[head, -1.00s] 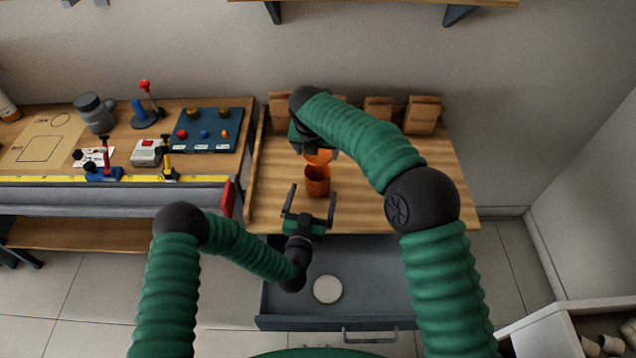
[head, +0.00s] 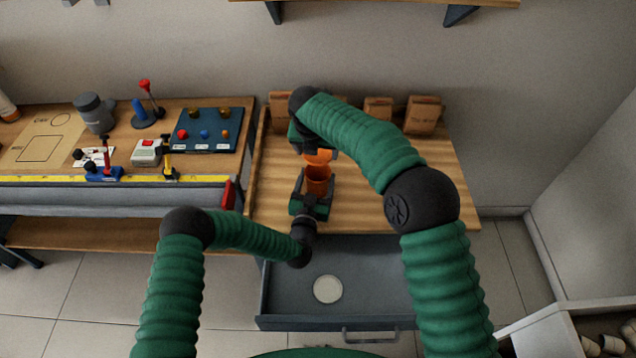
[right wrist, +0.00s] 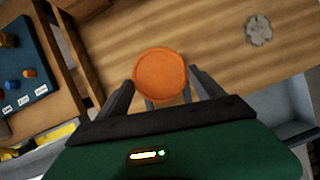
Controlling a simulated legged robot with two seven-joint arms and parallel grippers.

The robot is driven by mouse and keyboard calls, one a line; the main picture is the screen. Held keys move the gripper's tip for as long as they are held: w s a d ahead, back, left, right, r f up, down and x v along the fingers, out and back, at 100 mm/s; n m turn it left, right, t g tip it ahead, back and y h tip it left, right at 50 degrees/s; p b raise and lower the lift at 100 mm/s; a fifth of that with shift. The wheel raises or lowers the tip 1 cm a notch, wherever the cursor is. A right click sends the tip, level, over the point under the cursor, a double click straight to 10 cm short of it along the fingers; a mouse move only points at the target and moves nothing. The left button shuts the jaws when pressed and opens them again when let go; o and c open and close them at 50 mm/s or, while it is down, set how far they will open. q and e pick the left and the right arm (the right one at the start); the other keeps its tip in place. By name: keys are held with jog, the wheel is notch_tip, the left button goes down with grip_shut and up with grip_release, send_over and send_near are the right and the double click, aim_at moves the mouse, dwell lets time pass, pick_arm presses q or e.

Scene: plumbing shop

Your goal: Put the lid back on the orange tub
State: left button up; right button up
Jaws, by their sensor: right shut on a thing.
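The orange tub (head: 317,183) stands upright on the wooden bench top, its mouth facing up. My right gripper (head: 318,152) is shut on the orange lid (head: 319,158), held just above and behind the tub in the head view. The lid shows as a flat orange disc in the right wrist view (right wrist: 160,74), between the fingers of my right gripper (right wrist: 163,88); it hides what is under it. My left gripper (head: 317,183) is low at the front of the tub, one finger on each side of it. Its fingers look open; contact with the tub is unclear.
An open drawer (head: 283,298) below the bench holds a round white disc (head: 327,289). Several brown boxes (head: 423,115) stand along the back. A side bench at left carries a blue panel (head: 207,131) and tools.

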aim_at(316, 160)
pick_arm(q)
grip_shut()
pick_arm(e)
jog(key=shift+s+f, duration=0.1)
jog(key=shift+f, duration=2.3)
jog(key=shift+f, duration=0.9)
jog(key=shift+f, duration=0.6)
pick_arm(q)
jog(key=shift+r, duration=0.1)
pick_arm(e)
jog(key=shift+f, duration=0.25)
jog(key=shift+r, duration=0.15)
jog(key=shift+r, duration=0.45)
jog(key=shift+r, duration=0.1)
